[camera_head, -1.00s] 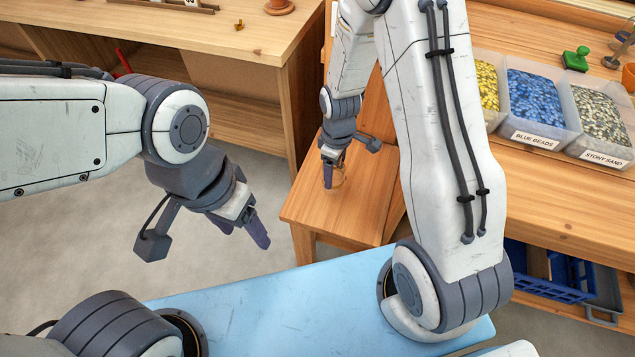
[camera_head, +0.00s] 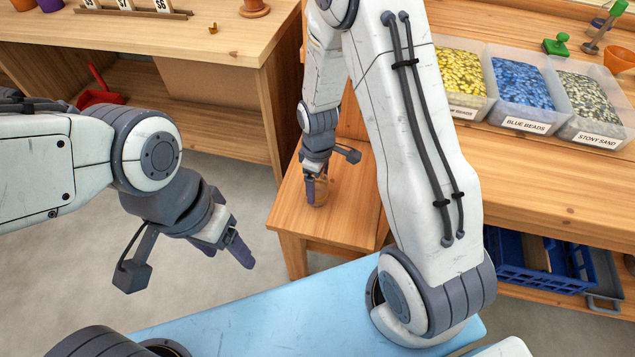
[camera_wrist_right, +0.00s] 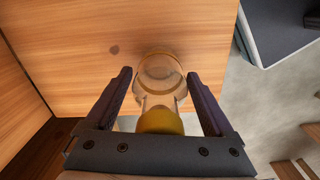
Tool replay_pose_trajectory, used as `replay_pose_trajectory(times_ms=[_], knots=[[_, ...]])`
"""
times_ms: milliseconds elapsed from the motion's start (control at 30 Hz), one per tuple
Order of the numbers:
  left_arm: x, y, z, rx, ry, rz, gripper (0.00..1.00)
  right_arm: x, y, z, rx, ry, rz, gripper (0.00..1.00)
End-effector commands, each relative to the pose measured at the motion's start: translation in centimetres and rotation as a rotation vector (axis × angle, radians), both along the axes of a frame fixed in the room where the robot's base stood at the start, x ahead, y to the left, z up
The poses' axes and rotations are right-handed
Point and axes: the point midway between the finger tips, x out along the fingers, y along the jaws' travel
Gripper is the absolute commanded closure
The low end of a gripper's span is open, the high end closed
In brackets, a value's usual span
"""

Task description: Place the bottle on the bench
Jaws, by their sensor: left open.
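A clear, amber-tinted bottle (camera_head: 321,191) with a yellow-brown cap stands on the wooden bench (camera_head: 350,218), partly hidden behind my right gripper (camera_head: 311,190). In the right wrist view the bottle (camera_wrist_right: 160,75) is seen from above, its cap towards me and its round body over the bench top (camera_wrist_right: 75,60). The right gripper's fingers (camera_wrist_right: 158,98) are apart, one on each side of the bottle's neck, with gaps showing on both sides. My left gripper (camera_head: 226,250) is open and empty over the floor, left of the bench.
A wooden table (camera_head: 140,45) stands behind on the left, with a red dustpan (camera_head: 98,90) below it. A workbench (camera_head: 540,185) on the right holds bins of beads and sand, with a blue crate (camera_head: 540,275) underneath. A light blue surface (camera_head: 260,310) lies in front.

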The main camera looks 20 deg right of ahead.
Motion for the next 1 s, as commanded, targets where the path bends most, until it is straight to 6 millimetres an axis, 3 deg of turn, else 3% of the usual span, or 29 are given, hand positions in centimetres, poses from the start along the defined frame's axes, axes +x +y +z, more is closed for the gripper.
replay_pose_trajectory(times_ms=[367, 800, 1000], knots=[[0.0, 0.0, 0.4, 0.000, 0.000, 0.000, 0.33, 0.0, 0.0, 0.9, 0.000, -0.001, 0.000, 0.00], [0.0, 0.0, 2.6, 0.000, 0.000, 0.000, 0.33, 0.1, 0.0, 9.7, 0.001, -0.005, 0.000, 0.00], [0.0, 0.0, 3.0, 0.000, 0.000, 0.000, 0.33, 0.0, 0.0, 12.0, 0.000, -0.003, 0.000, 0.00]])
